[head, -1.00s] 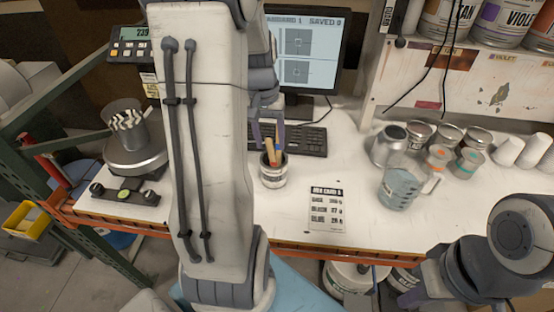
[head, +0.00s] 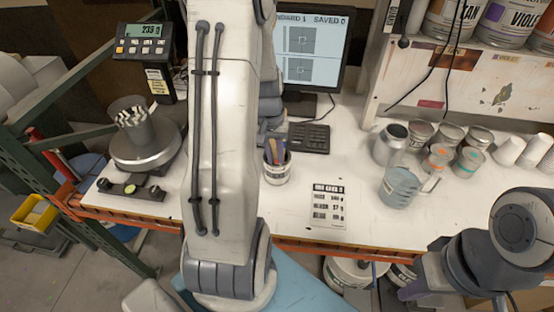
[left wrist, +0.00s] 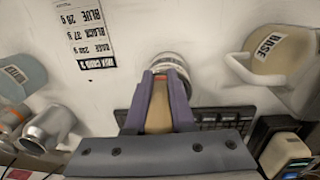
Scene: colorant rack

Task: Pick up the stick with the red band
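The wooden stick with the red band (left wrist: 160,92) is between the two purple fingers of my left gripper (left wrist: 162,80) in the left wrist view. The fingers lie close along both its sides with no clear gap, so they look shut on it. The stick's far end points into the white can (left wrist: 172,61). In the head view my left gripper (head: 273,149) reaches down into the mouth of the white can (head: 277,173), and the fingers largely hide the sticks there. Part of my right gripper (head: 410,290) shows at the lower right, and its opening is not clear.
A keyboard (head: 309,138) and monitor lie behind the can. A card (head: 329,206) lies to its right, with a beaker (head: 399,187) and several cans beyond. A scale with a metal cup (head: 136,127) stands at the left.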

